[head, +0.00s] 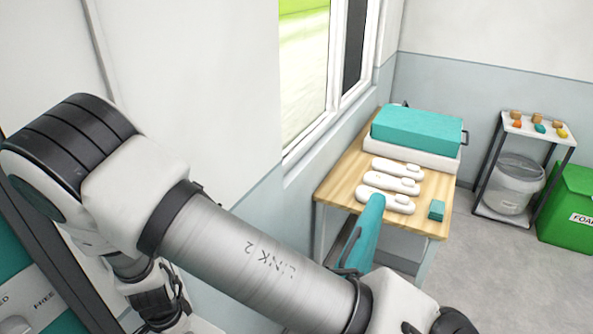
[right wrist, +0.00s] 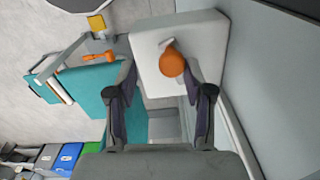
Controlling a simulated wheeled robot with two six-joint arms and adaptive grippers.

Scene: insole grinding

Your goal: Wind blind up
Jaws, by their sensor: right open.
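In the right wrist view, an orange round knob (right wrist: 172,62) stands out from a white box (right wrist: 205,40), with a short grey piece beside it. My right gripper (right wrist: 160,66) is open, its two dark fingers apart on either side of the knob; I cannot tell whether either touches it. In the head view, the window (head: 305,75) is at the top middle, with bright green outside and a dark area in its narrower pane. I cannot tell whether that dark area is a blind. My left gripper is in neither view.
My large arm link crosses the head view. A wooden table (head: 345,188) under the window holds a teal-topped case (head: 415,130) and several white foot-shaped pieces. A rack (head: 545,133), green bin (head: 570,210) and teal chair back (head: 364,235) stand nearby. Grey floor is clear at right.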

